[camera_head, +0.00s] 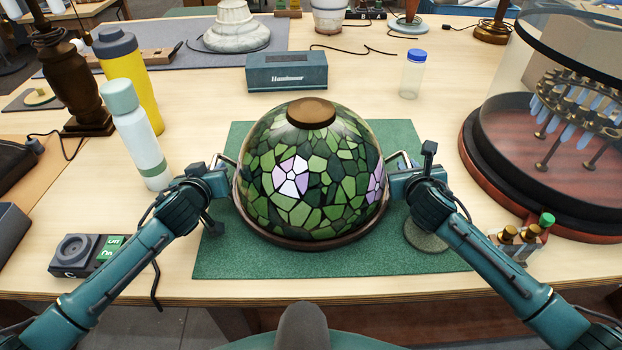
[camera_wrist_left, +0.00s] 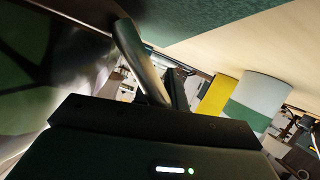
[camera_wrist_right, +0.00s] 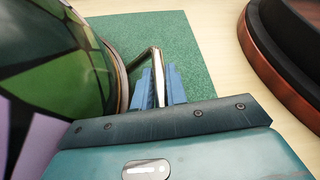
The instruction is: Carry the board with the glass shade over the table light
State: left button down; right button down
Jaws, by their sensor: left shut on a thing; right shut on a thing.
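The domed glass shade (camera_head: 320,180), green leaded pieces with pale lilac flowers and a brown cap, sits upright on a round brown board (camera_head: 300,243). Metal handles stick out at the board's left and right. My left gripper (camera_head: 222,166) is shut on the left handle, which also shows in the left wrist view (camera_wrist_left: 146,65). My right gripper (camera_head: 398,166) is shut on the right handle, seen between its blue fingers in the right wrist view (camera_wrist_right: 158,75). Shade and board are over the green mat (camera_head: 225,255); any gap beneath is hidden. I cannot single out the table light.
A glass-covered round display (camera_head: 545,215) stands close at right. Bottles (camera_head: 137,135) and a dark wooden lamp base (camera_head: 75,85) stand at left. A teal box (camera_head: 287,72) is behind the shade. A grey-green disc (camera_head: 427,238) lies by my right wrist.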

pick_arm(q)
jog(key=shift+a, duration=0.1)
pick_arm(e)
jog(key=shift+d, duration=0.1)
